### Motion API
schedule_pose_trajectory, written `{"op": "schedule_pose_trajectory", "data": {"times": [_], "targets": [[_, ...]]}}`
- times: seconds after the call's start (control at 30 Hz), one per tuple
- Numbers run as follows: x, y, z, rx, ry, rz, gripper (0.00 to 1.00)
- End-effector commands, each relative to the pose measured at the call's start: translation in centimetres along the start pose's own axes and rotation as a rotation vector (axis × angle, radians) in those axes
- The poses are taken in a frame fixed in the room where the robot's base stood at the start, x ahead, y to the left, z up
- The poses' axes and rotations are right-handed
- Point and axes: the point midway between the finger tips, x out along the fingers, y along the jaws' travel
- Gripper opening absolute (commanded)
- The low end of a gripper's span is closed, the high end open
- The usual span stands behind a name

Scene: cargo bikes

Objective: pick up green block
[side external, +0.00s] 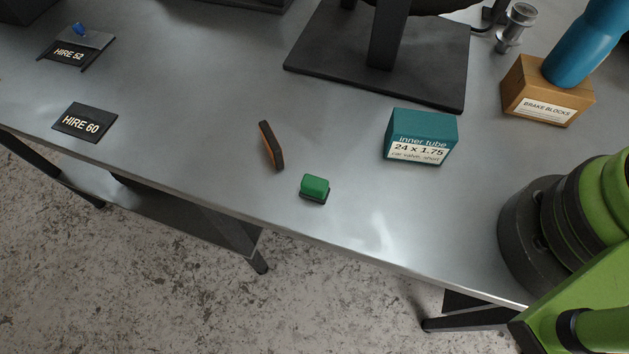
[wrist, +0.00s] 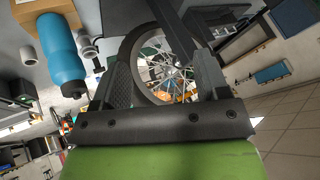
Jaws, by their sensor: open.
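The green block (side external: 314,187) lies on the grey metal bench (side external: 200,120) in the side external view, close to the front edge. It is small, with a rounded green top and a darker lower part. My gripper (wrist: 158,76) shows in the wrist view with its two dark fingers apart. A wheel with spokes shows between and beyond the fingers, and the wrist view does not show the green block. The side external view does not show my gripper, so its distance from the block cannot be told.
A dark orange-edged piece (side external: 271,145) stands just left of the block. A teal inner tube box (side external: 421,137) is to its right. A brake blocks box (side external: 546,92), a blue bottle (side external: 585,45) and a black stand plate (side external: 380,60) are behind. Hire tags (side external: 85,122) lie left.

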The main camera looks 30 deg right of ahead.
Motion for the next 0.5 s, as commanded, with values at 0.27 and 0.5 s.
{"op": "schedule_pose_trajectory", "data": {"times": [0.27,0.5], "targets": [[2.7,-3.1,-1.9,0.098,-0.15,0.017,0.68],[9.5,-9.3,-1.5,0.241,-0.336,0.125,0.68]]}}
